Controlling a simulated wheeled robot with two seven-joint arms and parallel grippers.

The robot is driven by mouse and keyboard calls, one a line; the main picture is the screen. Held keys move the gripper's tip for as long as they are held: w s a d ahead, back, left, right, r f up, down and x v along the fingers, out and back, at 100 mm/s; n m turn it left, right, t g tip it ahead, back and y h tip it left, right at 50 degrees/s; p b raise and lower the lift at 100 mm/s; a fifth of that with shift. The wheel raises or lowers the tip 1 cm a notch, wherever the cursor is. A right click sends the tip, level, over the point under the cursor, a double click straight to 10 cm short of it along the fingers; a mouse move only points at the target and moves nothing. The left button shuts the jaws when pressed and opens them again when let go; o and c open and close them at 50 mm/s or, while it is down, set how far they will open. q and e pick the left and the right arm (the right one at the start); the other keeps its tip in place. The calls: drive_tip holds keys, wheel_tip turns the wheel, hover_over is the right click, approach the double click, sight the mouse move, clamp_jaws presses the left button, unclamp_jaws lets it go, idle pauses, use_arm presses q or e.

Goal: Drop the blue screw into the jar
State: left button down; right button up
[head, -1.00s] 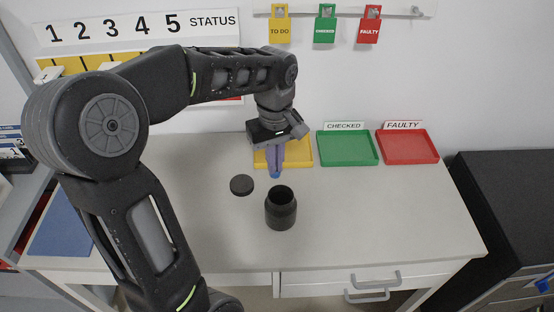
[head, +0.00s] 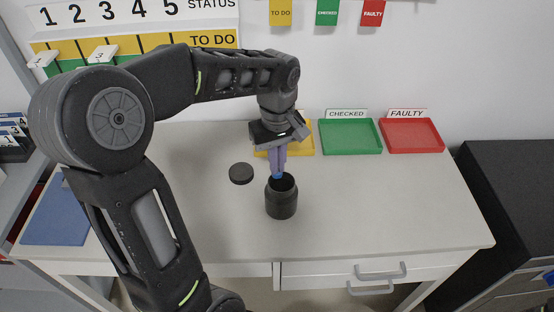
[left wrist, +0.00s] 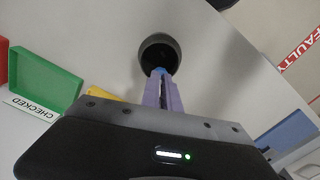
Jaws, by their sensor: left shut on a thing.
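The black jar (head: 281,204) stands open and upright on the table; its dark mouth also shows in the left wrist view (left wrist: 159,52). Its round black lid (head: 241,173) lies flat on the table behind it to the left. My left gripper (head: 278,172) points down over the jar's back rim, its purple fingers shut on the blue screw (head: 278,176). The screw's blue end shows between the fingertips in the left wrist view (left wrist: 160,71), at the near edge of the jar's mouth. Most of the screw is hidden by the fingers. My right gripper is not in view.
A yellow tray (head: 305,150), a green tray (head: 350,136) and a red tray (head: 412,136) stand along the back of the table. A blue mat (head: 52,217) lies at the left. The table right of the jar is clear.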

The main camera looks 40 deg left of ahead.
use_arm(q)
drive_tip(key=shift+f, duration=0.35)
drive_tip(key=c, duration=1.5)
unclamp_jaws()
drive_tip(key=shift+r, duration=0.1)
wheel_tip(320, 180, up, 8)
drive_tip(key=shift+f, duration=0.15)
drive_tip(key=shift+f, duration=0.1)
